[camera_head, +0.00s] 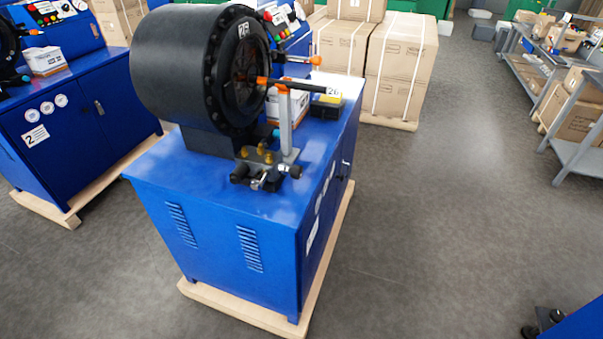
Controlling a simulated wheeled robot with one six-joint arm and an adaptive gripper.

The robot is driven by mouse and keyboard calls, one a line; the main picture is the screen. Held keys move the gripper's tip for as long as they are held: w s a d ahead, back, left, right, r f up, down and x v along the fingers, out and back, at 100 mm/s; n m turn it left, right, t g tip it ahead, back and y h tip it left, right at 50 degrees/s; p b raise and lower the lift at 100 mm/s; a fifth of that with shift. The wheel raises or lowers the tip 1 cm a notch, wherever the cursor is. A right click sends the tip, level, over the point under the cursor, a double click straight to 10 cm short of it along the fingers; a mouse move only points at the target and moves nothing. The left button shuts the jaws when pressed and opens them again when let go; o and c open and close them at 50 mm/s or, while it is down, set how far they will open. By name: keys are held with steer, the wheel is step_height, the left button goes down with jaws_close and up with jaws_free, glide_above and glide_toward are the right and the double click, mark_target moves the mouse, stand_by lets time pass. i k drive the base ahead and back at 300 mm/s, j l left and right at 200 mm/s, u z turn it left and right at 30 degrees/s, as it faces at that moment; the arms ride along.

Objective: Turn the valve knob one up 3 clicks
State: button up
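A blue crimper machine (215,195) with a large black round head (190,65) stands at the centre left. A small valve block (262,158) with brass-coloured fittings sits on its top, below the head. Small dark knob-like ends show at the block's left (240,174) and right (294,171), with a small silver fitting (265,181) at the front. I cannot tell which is valve knob one, and no click marks can be read. A grey upright post with a black bar and orange tip stands just behind the block. My gripper is not in view.
A second blue crimper (75,125) stands at left. Stacked cartons (400,65) are behind; grey shelving (575,155) is at right. A blue corner with dark parts (575,322) shows at bottom right. The grey floor (440,220) right of the machine is clear.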

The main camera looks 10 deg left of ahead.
mark_target(295, 171)
steer(key=i+l+z, duration=0.1)
steer(key=i, duration=0.35)
steer(key=i+l+z, duration=0.1)
steer(key=i, duration=0.4)
